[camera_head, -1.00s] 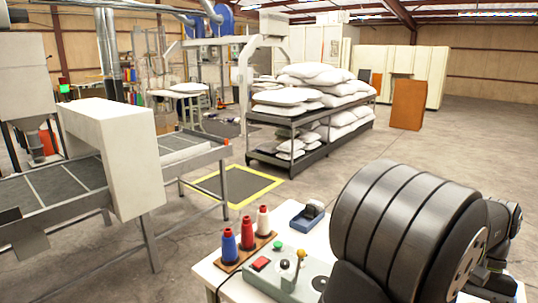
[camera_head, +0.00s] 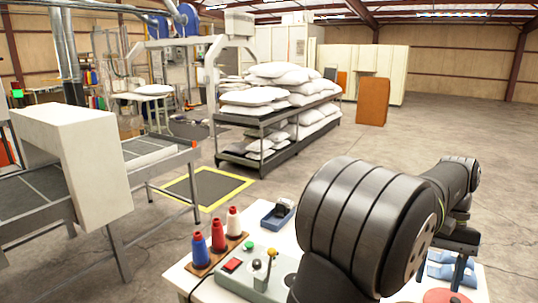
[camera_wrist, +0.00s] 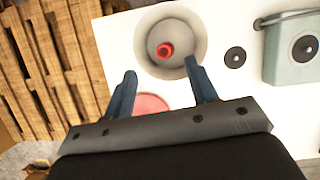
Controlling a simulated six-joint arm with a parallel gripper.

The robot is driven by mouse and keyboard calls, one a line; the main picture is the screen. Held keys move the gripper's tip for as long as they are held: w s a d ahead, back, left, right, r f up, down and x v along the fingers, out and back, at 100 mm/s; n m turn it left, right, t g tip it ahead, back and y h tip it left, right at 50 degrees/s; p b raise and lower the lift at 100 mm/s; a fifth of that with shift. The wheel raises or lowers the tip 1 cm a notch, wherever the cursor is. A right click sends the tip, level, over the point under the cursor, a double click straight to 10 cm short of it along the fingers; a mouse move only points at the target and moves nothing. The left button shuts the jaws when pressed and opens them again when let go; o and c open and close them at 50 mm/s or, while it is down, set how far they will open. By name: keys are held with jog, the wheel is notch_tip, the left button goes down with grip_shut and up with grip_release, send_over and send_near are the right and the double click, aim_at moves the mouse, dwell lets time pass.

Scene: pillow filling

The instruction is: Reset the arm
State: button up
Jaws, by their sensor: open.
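My gripper (camera_wrist: 163,88) is open in the wrist view, its two dark blue fingers apart with nothing between them. It is above a white table (camera_wrist: 115,50). Just past the fingertips is a round grey dish (camera_wrist: 185,25) with a red piece (camera_wrist: 165,50) in it. A flat red disc (camera_wrist: 148,103) shows partly between the fingers. In the head view my dark arm fills the lower right, and the gripper (camera_head: 456,275) points down at the table's right end, with its tips hard to make out.
A control box (camera_head: 258,275) with buttons and a lever, several thread cones (camera_head: 218,237) and a blue tape dispenser (camera_head: 278,213) stand on the table. A wooden pallet (camera_wrist: 45,60) lies beside it. A pillow rack (camera_head: 270,130) and a conveyor (camera_head: 150,165) stand beyond; the floor at right is clear.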

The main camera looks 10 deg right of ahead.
jog(key=x, duration=0.7)
jog(key=shift+s+a+f, duration=0.15)
jog(key=shift+s+f, duration=0.05)
jog(key=shift+f, duration=0.05)
notch_tip(320, 180, up, 5)
jog(key=w+a, duration=0.4)
jog(key=w, duration=0.8)
jog(key=w+a, duration=0.3)
jog(key=w, duration=0.8)
jog(key=s+n+h, duration=0.1)
jog(key=n+h, duration=0.1)
jog(key=n, duration=0.4)
jog(key=s+f+n+h, duration=0.1)
jog(key=s+n+h, duration=0.1)
jog(key=n, duration=0.4)
jog(key=s+f+n+h, duration=0.1)
jog(key=n+h, duration=0.1)
jog(key=n, duration=0.5)
jog(key=shift+s+a+f+t, duration=0.25)
jog(key=shift+a+t, duration=0.15)
jog(key=shift+h, duration=0.3)
